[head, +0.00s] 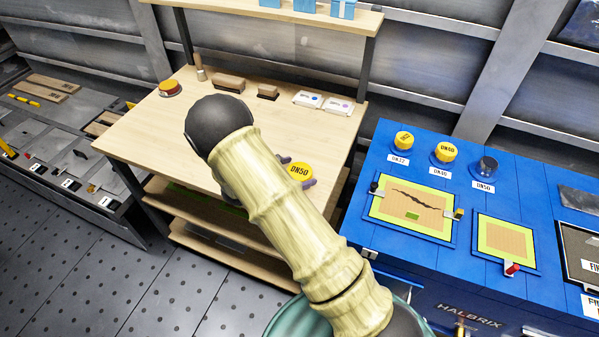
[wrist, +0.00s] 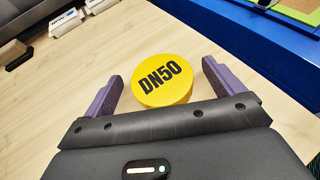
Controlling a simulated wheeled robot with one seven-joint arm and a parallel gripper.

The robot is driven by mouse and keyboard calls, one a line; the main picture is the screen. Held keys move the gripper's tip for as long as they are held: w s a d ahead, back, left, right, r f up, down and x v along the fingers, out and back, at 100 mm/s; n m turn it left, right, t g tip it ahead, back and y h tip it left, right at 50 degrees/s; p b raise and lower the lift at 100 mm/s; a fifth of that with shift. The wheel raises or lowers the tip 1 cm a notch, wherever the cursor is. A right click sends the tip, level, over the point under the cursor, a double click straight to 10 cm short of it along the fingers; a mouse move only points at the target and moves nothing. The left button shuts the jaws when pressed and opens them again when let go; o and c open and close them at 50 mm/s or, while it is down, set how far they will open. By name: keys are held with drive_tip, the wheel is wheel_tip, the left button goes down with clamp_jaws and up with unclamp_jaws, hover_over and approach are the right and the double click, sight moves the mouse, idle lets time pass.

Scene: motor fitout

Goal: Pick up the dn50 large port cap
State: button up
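The DN50 large port cap (head: 300,170) is a round yellow cap with black "DN50" lettering on its top. It is at the right part of the wooden workbench, partly behind my arm in the head view. In the wrist view the cap (wrist: 162,80) lies between the two purple fingers of my gripper (wrist: 161,70). The fingers are spread, with a gap visible on each side of the cap. My gripper (head: 297,172) is mostly hidden by my arm in the head view. I cannot tell exactly how high the fingers are relative to the cap.
The wooden bench (head: 145,120) holds a red-yellow round item (head: 170,88), wooden blocks (head: 229,82) and white boxes (head: 308,99) at the back. On the blue bench (head: 400,251) at right stand DN32 (head: 404,140) and DN40 (head: 446,151) caps; the DN50 spot holds a dark port (head: 488,166).

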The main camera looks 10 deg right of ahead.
drive_tip(key=c, duration=1)
wheel_tip(320, 180, up, 10)
idle(0.5)
